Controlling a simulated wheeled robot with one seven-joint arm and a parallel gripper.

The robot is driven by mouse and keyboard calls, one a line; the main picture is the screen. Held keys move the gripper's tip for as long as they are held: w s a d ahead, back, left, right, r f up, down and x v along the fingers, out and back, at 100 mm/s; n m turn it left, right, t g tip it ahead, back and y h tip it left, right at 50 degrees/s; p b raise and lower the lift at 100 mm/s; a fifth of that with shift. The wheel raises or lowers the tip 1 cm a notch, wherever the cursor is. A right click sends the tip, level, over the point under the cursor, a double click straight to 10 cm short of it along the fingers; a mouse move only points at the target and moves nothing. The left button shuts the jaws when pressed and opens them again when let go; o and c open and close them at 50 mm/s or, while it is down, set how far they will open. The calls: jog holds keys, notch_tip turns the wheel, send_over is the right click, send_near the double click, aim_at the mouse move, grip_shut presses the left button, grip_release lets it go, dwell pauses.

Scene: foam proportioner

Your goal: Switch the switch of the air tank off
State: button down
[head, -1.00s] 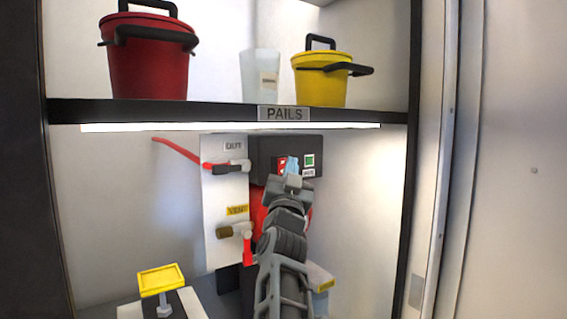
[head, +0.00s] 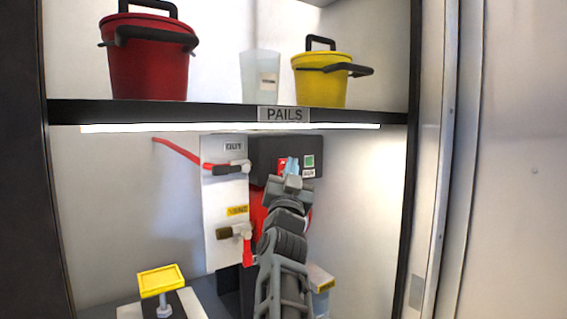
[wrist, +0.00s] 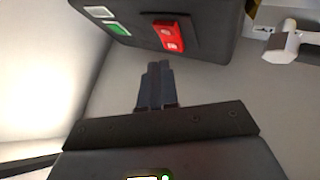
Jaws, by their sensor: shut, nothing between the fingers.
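The air tank's dark control box (head: 262,150) is under the shelf, in front of the red tank (head: 257,212). A red rocker switch (wrist: 169,34) with white marks is on the box face in the wrist view; in the head view the switch (head: 281,166) is partly hidden by my fingers. A green square (head: 309,160) is beside it, also in the wrist view (wrist: 119,29). My gripper (head: 292,164) is shut and empty, its fingers pointing toward the box. In the wrist view the fingertips (wrist: 159,66) appear short of the switch, with a gap. I cannot tell which way the rocker is set.
A white panel (head: 222,190) left of the box carries the OUT valve (head: 228,169) and a lower valve (head: 236,232). A black shelf (head: 220,113) with red and yellow pails is overhead. A yellow plate (head: 161,280) stands at lower left. The cabinet's right side is clear.

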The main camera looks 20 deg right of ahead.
jog(key=shift+w, duration=0.1)
dwell(0.6)
jog(key=shift+w+a+r, duration=0.1)
jog(key=shift+w+a, duration=0.05)
jog(key=shift+w, duration=0.15)
jog(key=shift+w+b, duration=0.3)
jog(key=shift+b, duration=0.15)
dwell(0.5)
jog(key=shift+s, duration=0.15)
jog(key=shift+s+p, duration=0.35)
jog(key=shift+s, duration=0.2)
jog(key=s, duration=0.1)
jog(key=s+d+p, duration=0.1)
jog(key=s, duration=0.1)
jog(key=s+p, duration=0.1)
jog(key=shift+s+d+f, duration=0.35)
jog(key=shift+d+f, duration=0.05)
dwell(0.4)
